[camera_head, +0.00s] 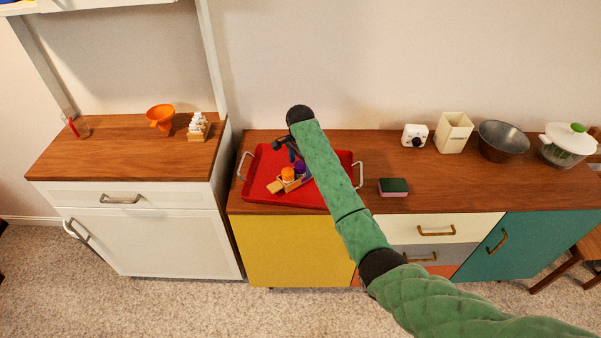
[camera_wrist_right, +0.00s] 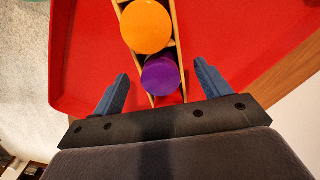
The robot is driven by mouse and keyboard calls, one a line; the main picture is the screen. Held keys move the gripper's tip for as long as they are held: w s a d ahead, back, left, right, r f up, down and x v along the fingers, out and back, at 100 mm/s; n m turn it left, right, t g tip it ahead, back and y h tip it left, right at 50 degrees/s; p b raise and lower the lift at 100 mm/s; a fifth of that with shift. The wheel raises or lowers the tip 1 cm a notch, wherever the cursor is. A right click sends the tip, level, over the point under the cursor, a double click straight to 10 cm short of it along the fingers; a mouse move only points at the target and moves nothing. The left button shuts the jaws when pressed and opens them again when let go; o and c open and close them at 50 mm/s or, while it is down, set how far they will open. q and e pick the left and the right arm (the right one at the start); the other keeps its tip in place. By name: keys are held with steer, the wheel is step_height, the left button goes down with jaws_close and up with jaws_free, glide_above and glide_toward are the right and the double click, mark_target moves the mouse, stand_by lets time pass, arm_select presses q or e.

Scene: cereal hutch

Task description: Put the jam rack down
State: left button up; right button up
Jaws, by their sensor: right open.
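The jam rack (camera_head: 275,187) is a small wooden holder on the red tray (camera_head: 255,191). It carries an orange-lidded jar (camera_head: 288,173) and a purple-lidded jar (camera_head: 300,170). In the right wrist view the rack (camera_wrist_right: 180,45) runs away from me, with the orange lid (camera_wrist_right: 146,27) farther out and the purple lid (camera_wrist_right: 160,76) nearer. My right gripper (camera_head: 294,149) is open. In the wrist view its blue fingers (camera_wrist_right: 161,78) stand apart on either side of the rack's near end, with gaps showing. The arm hides part of the tray. My left gripper is not in view.
The tray has metal handles (camera_head: 244,166) and stands on a wooden-topped sideboard (camera_head: 430,174). A sponge (camera_head: 393,187) lies right of it.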

step_height(320, 180, up, 7)
steer(key=shift+r+b, duration=0.1)
steer(key=shift+b, duration=0.75)
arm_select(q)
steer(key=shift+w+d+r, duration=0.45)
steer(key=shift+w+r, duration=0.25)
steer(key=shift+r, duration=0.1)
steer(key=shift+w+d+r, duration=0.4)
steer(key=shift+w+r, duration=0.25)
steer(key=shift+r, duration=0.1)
arm_select(e)
steer(key=shift+r, duration=0.6)
